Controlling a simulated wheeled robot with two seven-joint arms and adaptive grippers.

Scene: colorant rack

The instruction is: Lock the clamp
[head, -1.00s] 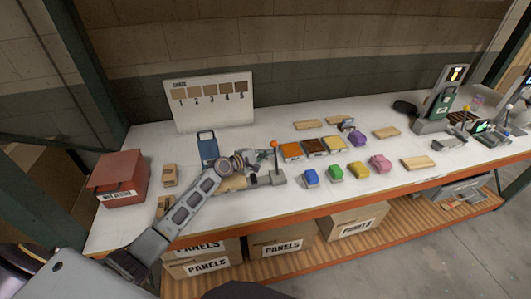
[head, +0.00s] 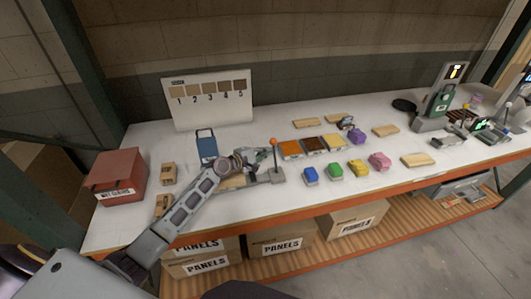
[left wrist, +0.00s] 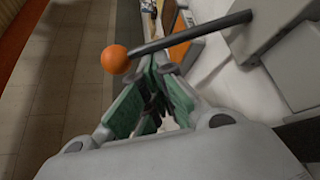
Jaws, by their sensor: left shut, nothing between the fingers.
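The clamp (head: 270,178) sits near the front edge of the workbench. Its lever stands roughly upright in the head view and ends in an orange ball knob (head: 273,141). The knob (left wrist: 115,59) and dark lever rod (left wrist: 190,36) also show in the left wrist view, with the rod running to a grey block at the right. My left gripper (head: 266,154) is shut and empty beside the lever, on its left. In the left wrist view its green fingers (left wrist: 160,66) point at the rod, close to the knob; I cannot tell whether they touch. My right gripper is out of view.
A wooden piece (head: 232,183) lies by the clamp, partly under my left arm. Colored containers, including a blue one (head: 311,175), and open colorant trays (head: 313,145) lie to the right. A blue clipboard-like item (head: 206,145) stands behind my arm. A red box (head: 117,176) is at left.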

